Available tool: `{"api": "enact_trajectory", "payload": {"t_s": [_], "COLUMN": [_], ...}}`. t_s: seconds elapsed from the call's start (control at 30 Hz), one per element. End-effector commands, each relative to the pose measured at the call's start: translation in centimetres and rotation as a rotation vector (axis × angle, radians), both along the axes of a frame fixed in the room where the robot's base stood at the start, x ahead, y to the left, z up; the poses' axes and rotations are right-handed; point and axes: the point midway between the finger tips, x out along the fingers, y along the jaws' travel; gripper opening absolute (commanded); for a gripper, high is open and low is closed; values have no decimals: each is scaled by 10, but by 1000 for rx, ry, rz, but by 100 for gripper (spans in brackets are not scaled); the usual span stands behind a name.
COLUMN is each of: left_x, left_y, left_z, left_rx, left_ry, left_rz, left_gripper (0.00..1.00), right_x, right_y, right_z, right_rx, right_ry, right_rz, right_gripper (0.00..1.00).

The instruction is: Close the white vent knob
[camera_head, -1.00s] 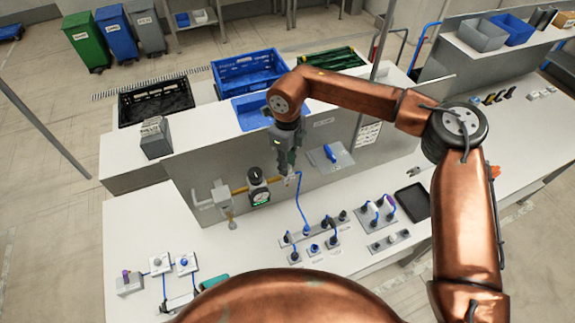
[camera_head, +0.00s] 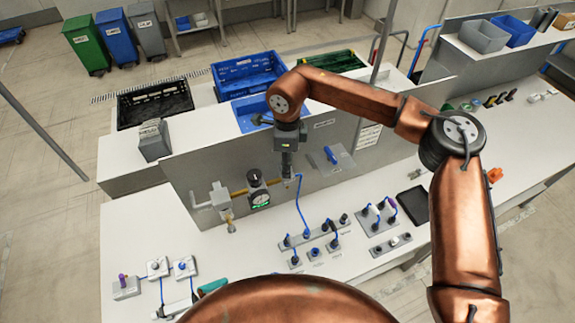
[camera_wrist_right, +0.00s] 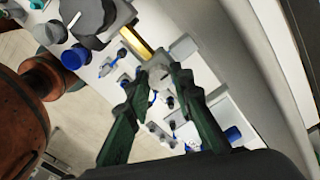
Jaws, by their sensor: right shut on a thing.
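My right gripper (camera_head: 288,178) points down at the right end of the yellow pipe (camera_head: 239,191), just right of the round dial gauge (camera_head: 258,197). In the right wrist view its two dark green fingers (camera_wrist_right: 160,78) close around a small pale piece (camera_wrist_right: 157,67) beside the pipe's end. This piece appears to be the white vent knob; the fingertips hide most of it, and its turn angle cannot be read. My left gripper is not in view.
The upright grey panel (camera_head: 322,178) stands behind the pipe. A blue cable (camera_head: 300,208) runs down to socket strips (camera_head: 325,231) on the white bench. A blue-handled lever plate (camera_head: 331,158) is right of the gripper. The bench front is partly hidden by my body.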

Motion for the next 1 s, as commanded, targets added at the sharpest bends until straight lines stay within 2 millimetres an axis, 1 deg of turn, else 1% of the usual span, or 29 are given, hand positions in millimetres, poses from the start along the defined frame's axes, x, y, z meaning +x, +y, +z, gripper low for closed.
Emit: {"api": "enact_trajectory", "payload": {"t_s": [0.27,0.3,0.53,0.83,0.93,1.0], "left_x": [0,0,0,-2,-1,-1], "left_y": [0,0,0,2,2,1], "left_z": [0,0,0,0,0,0], "left_rx": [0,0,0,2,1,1], "left_ry": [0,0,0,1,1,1], "left_rz": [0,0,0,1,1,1], "left_gripper": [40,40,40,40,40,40], "right_x": [1,1,1,0,1,1], "right_y": [0,0,0,0,0,0], "right_z": [1,1,1,2,9,19], "right_rx": [1,1,1,0,0,0], "right_ry": [-3,-3,-2,-1,-2,-3], "right_rz": [0,0,0,0,0,0], "right_gripper": [0,23,38,39,39,39]}}
